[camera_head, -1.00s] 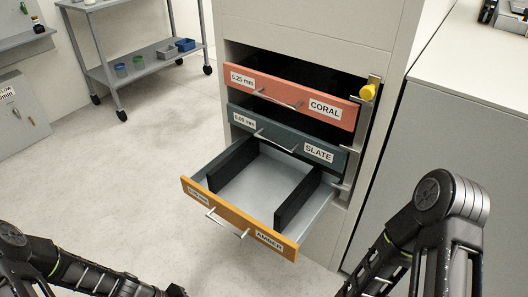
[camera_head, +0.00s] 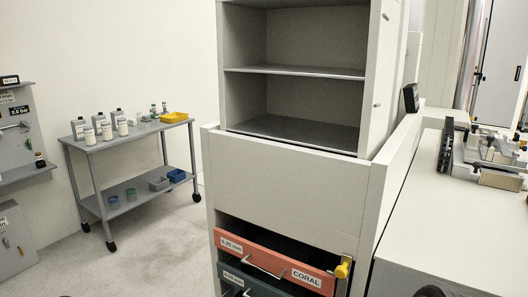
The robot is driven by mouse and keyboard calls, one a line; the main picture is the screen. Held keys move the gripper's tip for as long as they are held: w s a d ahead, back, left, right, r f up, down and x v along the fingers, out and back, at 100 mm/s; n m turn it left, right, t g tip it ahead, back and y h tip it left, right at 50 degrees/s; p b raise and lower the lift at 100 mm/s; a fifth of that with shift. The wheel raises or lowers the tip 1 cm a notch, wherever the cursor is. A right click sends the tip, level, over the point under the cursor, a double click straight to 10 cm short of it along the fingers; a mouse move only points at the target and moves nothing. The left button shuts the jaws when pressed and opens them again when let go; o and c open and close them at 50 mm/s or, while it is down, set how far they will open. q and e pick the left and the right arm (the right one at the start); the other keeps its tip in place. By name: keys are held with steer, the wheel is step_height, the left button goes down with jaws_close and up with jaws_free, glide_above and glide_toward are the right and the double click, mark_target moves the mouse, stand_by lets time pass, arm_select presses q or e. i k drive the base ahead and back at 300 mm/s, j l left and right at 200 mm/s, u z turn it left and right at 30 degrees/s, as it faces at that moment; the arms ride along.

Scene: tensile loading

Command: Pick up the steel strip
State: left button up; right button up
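No steel strip can be made out in the head view. The amber drawer is out of frame. Neither gripper is in view; only a dark bit of my arm shows at the bottom right edge.
Empty open shelves (camera_head: 292,73) stand above the drawers. A grey cart (camera_head: 128,139) with bottles and a yellow tray (camera_head: 173,117) stands at the left. A white counter (camera_head: 415,218) at the right bears metal fixtures (camera_head: 490,158). The floor between cart and cabinet is clear.

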mark_target(505, 152)
steer(key=z, duration=1.5)
steer(key=i+l+z, duration=0.2)
steer(key=z, duration=0.3)
steer(key=i+l+z, duration=0.2)
steer(key=l+z, duration=0.15)
steer(key=z, duration=0.15)
steer(key=i+l+z, duration=0.15)
steer(key=z, duration=0.3)
steer(key=i+z, duration=0.5)
steer(key=i+l+z, duration=0.15)
steer(key=i+z, duration=0.25)
steer(key=i, duration=0.35)
steer(key=i+j+u, duration=0.1)
steer(key=i+u, duration=0.75)
steer(key=i+l+u, duration=0.1)
steer(key=i+u, duration=0.3)
steer(key=i+j+u, duration=0.15)
steer(key=i+u, duration=0.2)
steer(key=i, duration=0.15)
steer(key=i+u, duration=0.35)
steer(key=i+l+u, duration=0.1)
steer(key=i+u, duration=0.25)
steer(key=i, duration=0.25)
steer(key=i+l+u, duration=0.3)
steer(key=i+u, duration=0.2)
steer(key=i+l+u, duration=0.95)
steer(key=l, duration=0.25)
steer(key=k+j, duration=0.05)
